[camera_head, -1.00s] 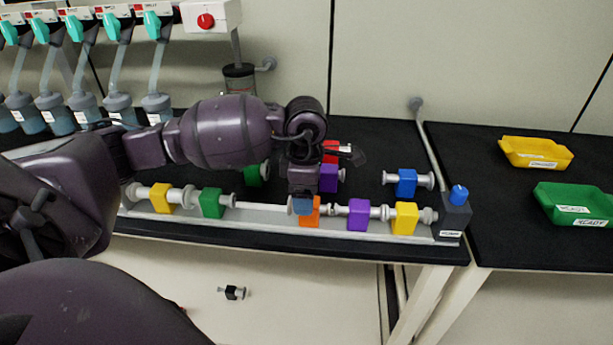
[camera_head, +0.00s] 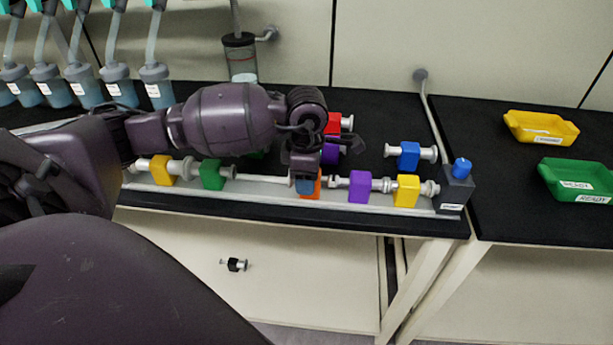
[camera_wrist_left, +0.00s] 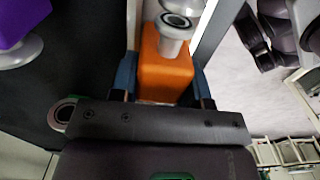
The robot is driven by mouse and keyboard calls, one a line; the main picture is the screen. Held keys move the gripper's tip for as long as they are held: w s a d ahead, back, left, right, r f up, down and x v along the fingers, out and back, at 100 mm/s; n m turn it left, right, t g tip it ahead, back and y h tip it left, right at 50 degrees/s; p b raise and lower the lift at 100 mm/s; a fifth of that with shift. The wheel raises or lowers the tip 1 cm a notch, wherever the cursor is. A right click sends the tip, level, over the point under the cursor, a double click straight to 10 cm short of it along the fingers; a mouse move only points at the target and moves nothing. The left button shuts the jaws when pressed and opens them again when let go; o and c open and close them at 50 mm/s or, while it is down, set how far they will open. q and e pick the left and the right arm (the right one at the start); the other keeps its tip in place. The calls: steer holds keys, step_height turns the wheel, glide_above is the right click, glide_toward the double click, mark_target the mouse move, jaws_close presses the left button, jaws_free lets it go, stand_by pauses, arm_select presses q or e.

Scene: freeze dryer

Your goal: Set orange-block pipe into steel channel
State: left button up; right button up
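The orange-block pipe (camera_head: 316,188) is at the steel channel (camera_head: 255,195), between the green-block pipe (camera_head: 212,175) and a purple-block pipe (camera_head: 360,188). My left gripper (camera_head: 305,186) comes from above, and its blue fingers cover part of the orange block. In the left wrist view the orange block (camera_wrist_left: 165,72) sits between the two blue fingers (camera_wrist_left: 163,80), with a grey pipe end in front. The fingers close on its sides. I cannot tell whether the pipe rests on the channel floor. My right gripper is not in view.
A yellow-block pipe (camera_head: 161,170) and another yellow one (camera_head: 406,190) lie in the channel. Behind stand red (camera_head: 333,123), purple (camera_head: 330,153) and blue (camera_head: 409,154) block pipes. A dark end block (camera_head: 455,187) closes the right end. Yellow (camera_head: 541,127) and green (camera_head: 578,180) trays lie right.

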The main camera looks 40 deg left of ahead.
arm_select(q)
steer(key=shift+c, duration=1.3)
steer(key=shift+w+d, duration=0.15)
steer(key=shift+d, duration=0.15)
steer(key=o, duration=1.1)
steer(key=shift+o, duration=0.2)
